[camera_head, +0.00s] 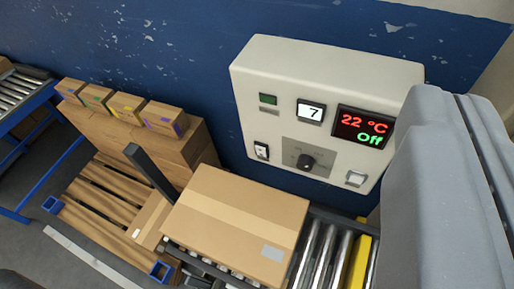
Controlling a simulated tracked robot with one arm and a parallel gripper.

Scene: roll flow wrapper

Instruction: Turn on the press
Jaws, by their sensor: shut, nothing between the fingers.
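The press's control panel (290,75) is a cream box on the blue wall, tilted in the picture. Its dark display (362,128) reads "22 °C" in red and "Off" in green. A small display (310,112) reads 7. A dark green square (268,99) sits at upper left, a rocker switch (261,151) at lower left, a black knob (306,161) at lower middle and a white switch (355,178) at lower right. My grey gripper (457,97) is shut and empty at the right, in front of the panel's right edge and hiding part of it.
A large cardboard box (235,215) lies on a roller conveyor (318,250) below the panel. A dark post (150,172) stands left of it. Small boxes (118,102) with coloured labels top a brown stack beside a pallet (100,205). A blue-framed conveyor (25,85) is far left.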

